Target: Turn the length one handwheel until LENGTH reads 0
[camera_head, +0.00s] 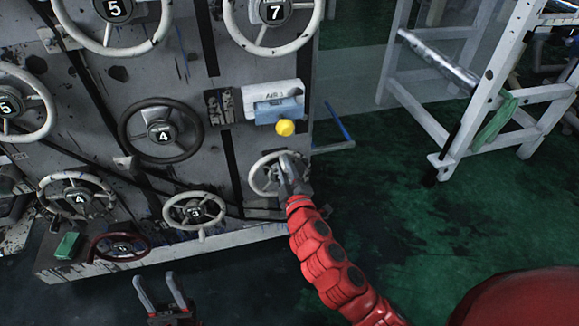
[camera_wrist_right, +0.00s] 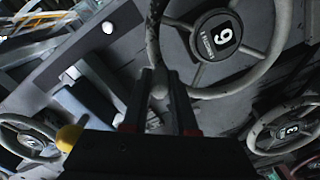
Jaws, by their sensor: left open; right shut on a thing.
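A small pale handwheel (camera_head: 256,181) sits low on the right part of the machine panel. In the right wrist view it is a large wheel with a black hub (camera_wrist_right: 218,36) marked 6; the small print under the number is too blurred to read. My right gripper (camera_head: 287,172) is at the right side of this wheel. My left gripper (camera_head: 161,290) is open and empty at the bottom, apart from the panel. No LENGTH reading can be made out.
A handwheel marked 3 (camera_head: 194,211) is left of the gripped wheel. A dark wheel marked 4 (camera_head: 160,131) is higher up. A yellow knob (camera_head: 285,127) and the AIR 1 box (camera_head: 272,92) are above. A white frame (camera_head: 497,90) stands right, with free green floor (camera_head: 390,210) between.

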